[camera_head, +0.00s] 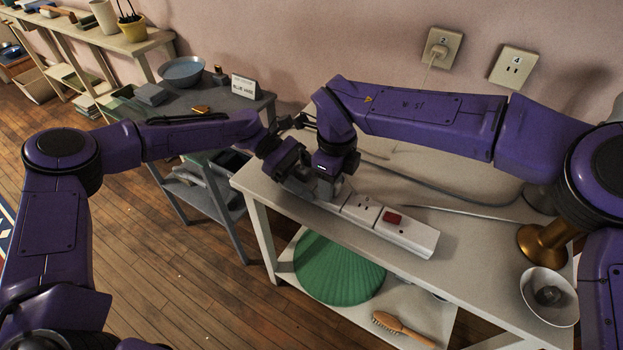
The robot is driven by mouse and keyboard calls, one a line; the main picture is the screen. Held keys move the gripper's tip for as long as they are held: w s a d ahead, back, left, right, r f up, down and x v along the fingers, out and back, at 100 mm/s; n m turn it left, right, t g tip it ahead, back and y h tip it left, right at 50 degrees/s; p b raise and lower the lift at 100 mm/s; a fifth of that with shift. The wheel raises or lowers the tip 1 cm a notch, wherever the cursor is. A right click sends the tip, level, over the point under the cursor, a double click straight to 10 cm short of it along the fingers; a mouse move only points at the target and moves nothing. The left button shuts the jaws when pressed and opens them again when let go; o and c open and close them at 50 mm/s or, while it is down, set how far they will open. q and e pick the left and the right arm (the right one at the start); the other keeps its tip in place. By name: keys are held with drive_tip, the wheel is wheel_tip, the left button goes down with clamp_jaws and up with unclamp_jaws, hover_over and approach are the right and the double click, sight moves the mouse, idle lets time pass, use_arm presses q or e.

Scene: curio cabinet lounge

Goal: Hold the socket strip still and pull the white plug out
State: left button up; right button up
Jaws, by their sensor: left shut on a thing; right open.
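The white socket strip (407,232) lies on the pale table, running from under my grippers to the right, with a red switch (393,218) on top. My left gripper (312,189) is shut on the strip's left part; the exact contact is hard to see. My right gripper (336,177) is open, pointing down over the strip close beside the left one. The white plug in the strip cannot be made out; the grippers and wrists cover that end.
Grey cables (450,195) run across the table (470,260) behind the strip. A brass stand (541,245) and a white bowl (549,312) stand at the right. Wall outlet 2 (439,47) holds a plug with a cord. A grey side table (205,122) stands left.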

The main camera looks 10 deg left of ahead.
drive_tip(key=shift+c, duration=0.3)
clamp_jaws()
drive_tip(key=shift+r, duration=0.85)
drive_tip(key=shift+r, duration=2.1)
wheel_tip(320, 180, up, 8)
drive_tip(key=shift+r, duration=0.25)
